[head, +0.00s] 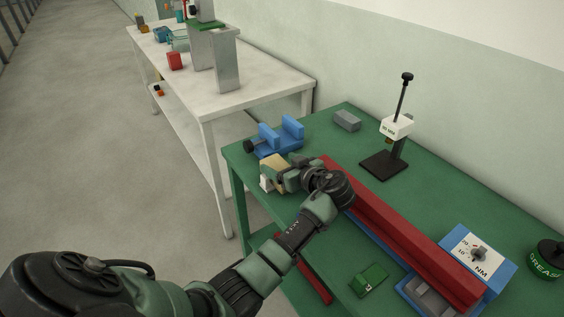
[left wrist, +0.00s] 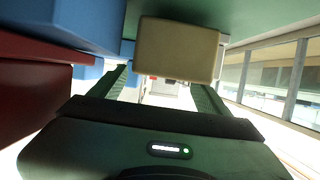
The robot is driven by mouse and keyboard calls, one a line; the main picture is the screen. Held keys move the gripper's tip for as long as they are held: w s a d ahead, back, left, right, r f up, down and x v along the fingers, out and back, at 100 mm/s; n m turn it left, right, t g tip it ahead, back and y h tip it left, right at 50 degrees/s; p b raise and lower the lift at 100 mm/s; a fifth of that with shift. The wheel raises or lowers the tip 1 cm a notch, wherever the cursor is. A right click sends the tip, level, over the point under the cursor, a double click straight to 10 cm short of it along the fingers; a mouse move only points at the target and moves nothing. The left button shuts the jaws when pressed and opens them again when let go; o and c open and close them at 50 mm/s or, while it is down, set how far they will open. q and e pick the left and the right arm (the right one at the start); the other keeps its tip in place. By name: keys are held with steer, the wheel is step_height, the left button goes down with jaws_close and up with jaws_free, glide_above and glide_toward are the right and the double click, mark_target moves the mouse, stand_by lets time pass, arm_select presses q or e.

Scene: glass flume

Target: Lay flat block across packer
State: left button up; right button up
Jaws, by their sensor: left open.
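A tan block (head: 274,163) is at the left end of the green bench, beside my left gripper (head: 274,178). In the left wrist view the tan block (left wrist: 178,48) is just beyond the open fingers (left wrist: 162,88); I cannot tell whether they touch it. A small grey block (head: 347,120) lies at the back of the bench. I cannot tell for sure which piece is the flat block or which is the packer. My right gripper is not in view.
A long red beam (head: 410,238) runs along the bench, close to my left forearm. A blue vise-like block (head: 280,137), a black stand (head: 384,164), a blue NM box (head: 478,256), a green block (head: 369,280) and a grease tin (head: 547,260) stand around it.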

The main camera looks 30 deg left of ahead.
arm_select(q)
steer(key=b+v, duration=0.2)
steer(key=v, duration=1)
steer(key=shift+r+b, duration=0.3)
steer(key=shift+b, duration=0.05)
